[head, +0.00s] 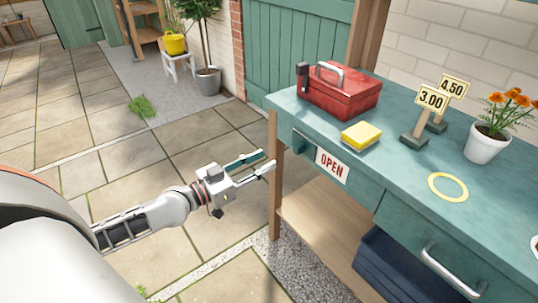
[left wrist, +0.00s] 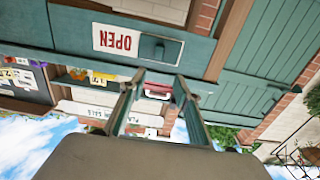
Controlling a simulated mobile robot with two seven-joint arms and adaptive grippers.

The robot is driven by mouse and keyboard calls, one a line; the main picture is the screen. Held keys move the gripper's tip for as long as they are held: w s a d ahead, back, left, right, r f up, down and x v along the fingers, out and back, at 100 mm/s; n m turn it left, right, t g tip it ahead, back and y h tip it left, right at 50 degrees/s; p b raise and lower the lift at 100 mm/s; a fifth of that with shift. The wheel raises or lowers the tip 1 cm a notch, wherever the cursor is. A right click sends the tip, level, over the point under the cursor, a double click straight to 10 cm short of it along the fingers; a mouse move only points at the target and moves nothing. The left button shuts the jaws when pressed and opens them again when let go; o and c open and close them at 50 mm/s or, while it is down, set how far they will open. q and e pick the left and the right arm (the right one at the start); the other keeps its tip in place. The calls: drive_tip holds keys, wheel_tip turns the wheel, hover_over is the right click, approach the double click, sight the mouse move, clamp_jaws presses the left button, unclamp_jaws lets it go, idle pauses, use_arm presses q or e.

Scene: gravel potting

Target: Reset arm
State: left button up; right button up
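My left gripper (head: 267,159) reaches in from the left in the head view, over the paving just left of the workbench's near left leg. Its two fingers are apart with nothing between them, so it is open and empty. In the left wrist view the open fingers (left wrist: 157,80) also stand well apart, and that picture is upside down. My right gripper is not in view.
The teal workbench (head: 400,184) fills the right side. On it are a red toolbox (head: 340,98), a yellow sponge (head: 361,135), price signs (head: 431,100), a yellow ring (head: 448,187) and an orange-flowered pot (head: 487,143). An OPEN sign (head: 332,166) hangs in front.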

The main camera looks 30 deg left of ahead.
use_arm(q)
drive_tip(key=s+d+f+g+y+p, duration=0.1)
drive_tip(key=s+d+f+g+p, duration=0.1)
drive_tip(key=s, duration=0.6)
drive_tip(key=s+d+f+g+y+p, duration=0.1)
drive_tip(key=s+d+f+g+p, duration=0.1)
drive_tip(key=s+d+f+p, duration=0.3)
drive_tip(key=s+d+f+g+y+p, duration=0.1)
drive_tip(key=s+d+f+g+p, duration=0.1)
drive_tip(key=s+d+f, duration=0.5)
drive_tip(key=s+f+p, duration=0.1)
drive_tip(key=s+f, duration=0.1)
drive_tip(key=s, duration=0.3)
drive_tip(key=shift+s+d+f+g+y, duration=0.25)
drive_tip(key=shift+s+f+g+y, duration=0.05)
drive_tip(key=shift+f, duration=0.1)
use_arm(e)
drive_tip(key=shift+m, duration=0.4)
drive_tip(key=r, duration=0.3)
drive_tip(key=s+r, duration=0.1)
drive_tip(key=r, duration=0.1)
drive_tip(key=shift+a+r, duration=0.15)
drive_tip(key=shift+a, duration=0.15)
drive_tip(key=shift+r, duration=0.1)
